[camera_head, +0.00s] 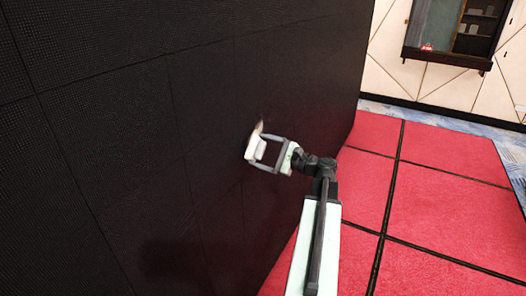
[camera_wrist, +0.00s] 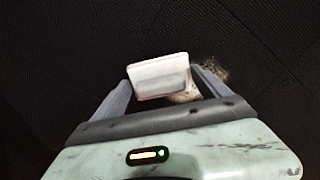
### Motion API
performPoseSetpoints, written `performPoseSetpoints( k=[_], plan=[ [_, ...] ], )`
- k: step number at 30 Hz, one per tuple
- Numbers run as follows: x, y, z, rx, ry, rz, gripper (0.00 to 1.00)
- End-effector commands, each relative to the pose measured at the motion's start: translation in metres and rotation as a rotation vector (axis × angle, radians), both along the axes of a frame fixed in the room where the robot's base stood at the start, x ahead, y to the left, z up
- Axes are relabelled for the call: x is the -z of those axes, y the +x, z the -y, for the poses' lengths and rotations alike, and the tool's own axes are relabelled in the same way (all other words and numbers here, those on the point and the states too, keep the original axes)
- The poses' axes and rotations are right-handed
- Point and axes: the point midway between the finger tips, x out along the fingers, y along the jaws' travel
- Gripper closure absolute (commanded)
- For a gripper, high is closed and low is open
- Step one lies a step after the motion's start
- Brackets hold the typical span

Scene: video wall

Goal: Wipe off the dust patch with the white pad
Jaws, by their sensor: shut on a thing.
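My gripper (camera_head: 266,154) is shut on the white pad (camera_head: 251,146) and holds it close to the black video wall (camera_head: 120,100). In the wrist view the pad (camera_wrist: 158,77) sits between the two grey fingers of my gripper (camera_wrist: 165,88), at a slight tilt. The dust patch (camera_wrist: 213,72) is a pale, speckled smudge on the dark wall, beside and partly behind the pad and the right finger. In the head view a small tan bit of the dust patch (camera_head: 259,126) shows just above the pad. I cannot tell whether the pad touches the wall.
The wall of black panels fills the left side. Red floor tiles (camera_head: 440,205) with dark seams lie clear to the right. A pale wall (camera_head: 390,55) with a dark-framed window or cabinet (camera_head: 453,30) stands at the back right.

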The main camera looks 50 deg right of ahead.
Motion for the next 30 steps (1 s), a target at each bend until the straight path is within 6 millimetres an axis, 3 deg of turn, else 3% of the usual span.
performPoseSetpoints(
  k=[30],
  plan=[
    [0.000, 0.015, -0.003, 0.001, 0.000, 0.000, 0.47]
  ],
)
